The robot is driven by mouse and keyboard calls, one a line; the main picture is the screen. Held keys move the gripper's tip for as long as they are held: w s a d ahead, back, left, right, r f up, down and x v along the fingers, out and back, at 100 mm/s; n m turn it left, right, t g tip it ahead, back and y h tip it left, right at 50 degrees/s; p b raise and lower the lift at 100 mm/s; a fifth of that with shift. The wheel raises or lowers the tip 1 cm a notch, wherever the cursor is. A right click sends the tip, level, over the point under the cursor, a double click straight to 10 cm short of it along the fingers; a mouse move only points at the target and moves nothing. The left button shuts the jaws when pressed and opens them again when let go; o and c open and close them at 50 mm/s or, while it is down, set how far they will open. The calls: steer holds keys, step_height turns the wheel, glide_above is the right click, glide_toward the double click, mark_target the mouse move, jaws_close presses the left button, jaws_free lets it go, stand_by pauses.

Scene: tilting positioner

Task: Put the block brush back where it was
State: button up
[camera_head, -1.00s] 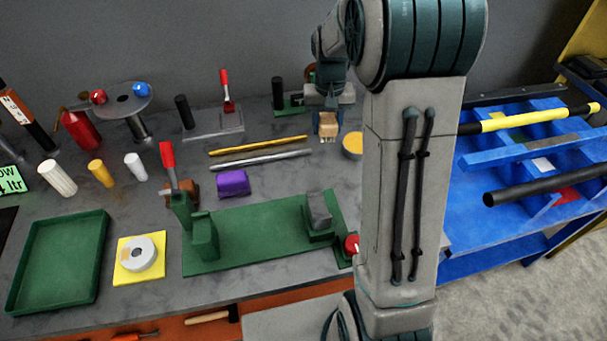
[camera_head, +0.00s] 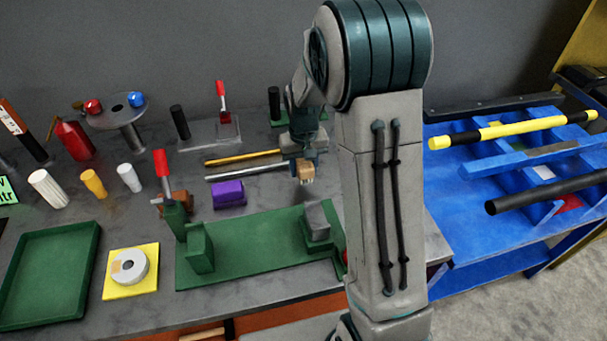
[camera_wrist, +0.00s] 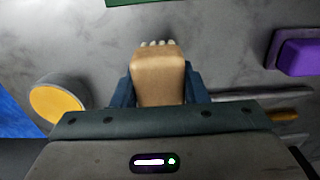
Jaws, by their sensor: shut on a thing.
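The block brush (camera_head: 306,171) is a small tan wooden block with pale bristles at its lower end. My gripper (camera_head: 303,158) is shut on it and holds it above the bench, between the rods and the green fixture. In the wrist view the brush (camera_wrist: 158,78) sits between the dark blue fingers of my gripper (camera_wrist: 158,88), bristles pointing to the top of the picture. No mark for the brush's former place can be made out.
A purple block (camera_head: 229,194) lies left of the brush. The green fixture (camera_head: 250,246) with a grey block (camera_head: 317,220) stands in front. A yellow rod (camera_head: 240,158) and a grey rod (camera_head: 240,167) lie behind. A yellow-topped round thing (camera_wrist: 57,104) shows in the wrist view.

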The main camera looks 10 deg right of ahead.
mark_target(303, 186)
steer(key=shift+w+a+f+p, duration=0.1)
steer(key=shift+f+p, duration=0.25)
steer(key=shift+f, duration=1.75)
steer(key=shift+f, duration=0.2)
steer(key=o, duration=1)
steer(key=shift+c, duration=0.2)
steer(key=shift+r, duration=0.15)
